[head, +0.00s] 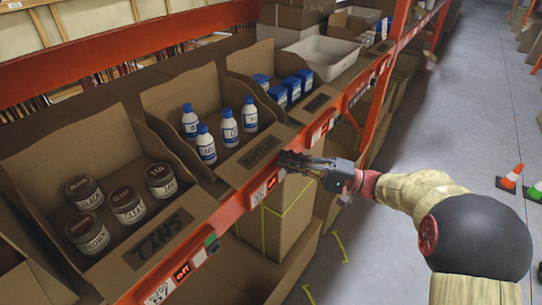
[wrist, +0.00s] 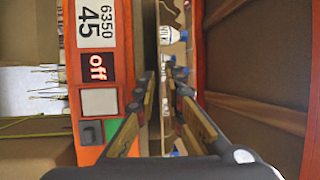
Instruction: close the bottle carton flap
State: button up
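The bottle carton (head: 183,100) stands on the rack in the middle of the head view, holding several white bottles (head: 206,146) with blue caps. Its front flap (head: 260,151), marked with dark lettering, slopes outward toward the orange shelf beam. My gripper (head: 287,158) is at the right end of this flap, just above the beam. In the wrist view, the two fingers (wrist: 163,82) stand apart, with a thin strip of cardboard seen edge-on between them. Bottle caps (wrist: 181,36) show beyond the fingers. I cannot tell whether the fingers touch the flap.
A carton of tins (head: 125,202) stands to the left and a carton of blue-lidded containers (head: 290,88) to the right. The orange beam (head: 232,212) carries labels and small displays along the front. Brown boxes (head: 285,215) stand below. The aisle floor (head: 480,110) is open, with traffic cones (head: 510,179).

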aim_at(269, 156)
jog(key=x, duration=0.5)
jog(key=shift+a, duration=0.1)
grip_shut()
dwell(0.6)
